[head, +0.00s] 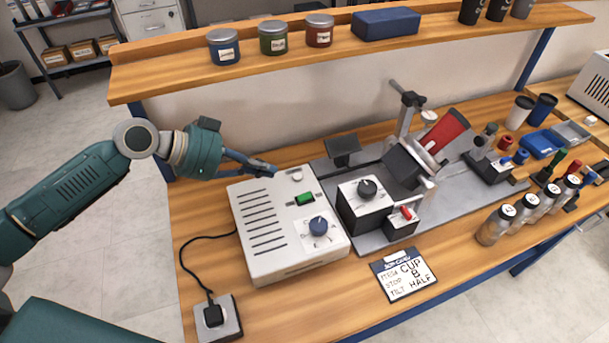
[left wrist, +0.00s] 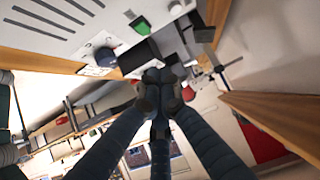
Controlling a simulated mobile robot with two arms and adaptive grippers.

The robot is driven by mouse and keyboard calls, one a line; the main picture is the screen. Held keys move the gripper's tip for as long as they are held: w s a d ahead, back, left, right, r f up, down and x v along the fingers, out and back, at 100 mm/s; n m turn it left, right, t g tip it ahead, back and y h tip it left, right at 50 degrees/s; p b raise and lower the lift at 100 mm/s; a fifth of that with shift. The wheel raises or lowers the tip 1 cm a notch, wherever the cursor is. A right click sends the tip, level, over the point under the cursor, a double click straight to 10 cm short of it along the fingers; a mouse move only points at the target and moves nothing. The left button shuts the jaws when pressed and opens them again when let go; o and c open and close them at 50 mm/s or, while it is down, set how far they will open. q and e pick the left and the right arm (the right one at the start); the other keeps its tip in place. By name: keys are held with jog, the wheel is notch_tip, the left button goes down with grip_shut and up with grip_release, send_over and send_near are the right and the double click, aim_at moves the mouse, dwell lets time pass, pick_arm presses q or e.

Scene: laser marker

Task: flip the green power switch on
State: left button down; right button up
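The green power switch (head: 304,198) is on the top face of the white control box (head: 262,232), between a small round light (head: 296,175) and a blue knob (head: 318,226). In the left wrist view the green switch (left wrist: 138,25) shows just above my fingertips, with the blue knob (left wrist: 104,57) to its left. My left gripper (head: 270,169) is at the box's back edge, behind the switch and apart from it. Its fingers meet at the tips in the left wrist view (left wrist: 158,84), with nothing seen between them. I cannot tell the switch's position. My right gripper is not in view.
A wooden shelf (head: 350,47) with jars and a blue case (head: 386,23) runs above the bench. A cup fixture (head: 420,165) and a black knob box (head: 365,205) stand right of the control box. A job card (head: 403,274) and a plugged socket (head: 218,318) lie in front.

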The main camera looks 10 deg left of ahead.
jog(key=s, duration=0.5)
pick_arm(q)
jog(key=p, duration=0.4)
send_over(301, 196)
notch_tip(301, 196, down, 8)
jog(key=shift+r, duration=0.1)
jog(key=shift+f+p, duration=0.3)
jog(key=shift+f, duration=0.55)
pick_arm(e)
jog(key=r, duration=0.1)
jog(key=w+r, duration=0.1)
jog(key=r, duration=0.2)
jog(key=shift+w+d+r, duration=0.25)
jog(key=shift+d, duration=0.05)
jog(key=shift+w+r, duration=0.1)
